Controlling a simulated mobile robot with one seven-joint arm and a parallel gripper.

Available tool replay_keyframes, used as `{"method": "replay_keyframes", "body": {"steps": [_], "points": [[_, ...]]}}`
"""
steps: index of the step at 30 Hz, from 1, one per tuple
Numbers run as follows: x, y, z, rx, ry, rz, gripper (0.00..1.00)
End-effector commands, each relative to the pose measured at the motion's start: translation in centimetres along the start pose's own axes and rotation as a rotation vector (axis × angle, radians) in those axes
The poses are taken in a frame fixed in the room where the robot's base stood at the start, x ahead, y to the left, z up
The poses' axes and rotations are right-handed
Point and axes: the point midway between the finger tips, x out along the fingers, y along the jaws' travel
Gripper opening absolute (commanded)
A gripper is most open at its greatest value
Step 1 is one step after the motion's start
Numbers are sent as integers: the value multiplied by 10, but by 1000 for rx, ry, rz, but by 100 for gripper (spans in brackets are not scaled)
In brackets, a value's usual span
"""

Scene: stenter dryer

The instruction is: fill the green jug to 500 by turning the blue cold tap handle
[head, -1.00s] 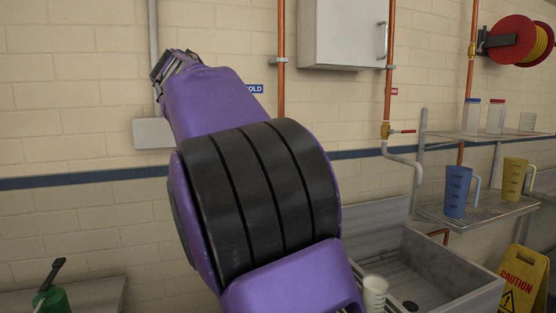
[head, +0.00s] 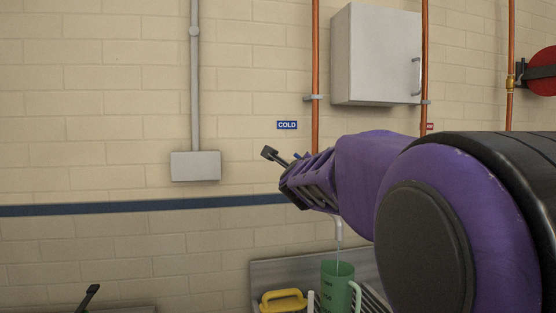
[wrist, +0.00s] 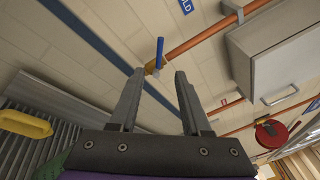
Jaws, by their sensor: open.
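The green jug (head: 337,288) stands upright below the tap spout (head: 338,230), cut off by the bottom edge of the head view. A thin pale stream runs from the spout into it. Its water level cannot be read. The blue cold tap handle (wrist: 159,52) points up from a brass valve on the copper pipe in the wrist view. Only a sliver of blue shows behind my gripper (head: 282,165) in the head view. My gripper (wrist: 160,73) is open and empty, with the handle just beyond and between its fingertips; contact does not show.
A blue COLD sign (head: 287,125) is on the wall above the tap. A grey cabinet (head: 375,55) hangs at the upper right. A yellow object (head: 283,301) with a handle sits left of the jug. A grey wall box (head: 195,166) is at the left.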

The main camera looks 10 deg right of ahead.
Motion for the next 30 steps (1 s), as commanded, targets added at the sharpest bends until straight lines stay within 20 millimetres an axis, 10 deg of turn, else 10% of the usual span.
{"method": "replay_keyframes", "body": {"steps": [30], "points": [[162,-1,1,-3,1,0,48]]}}
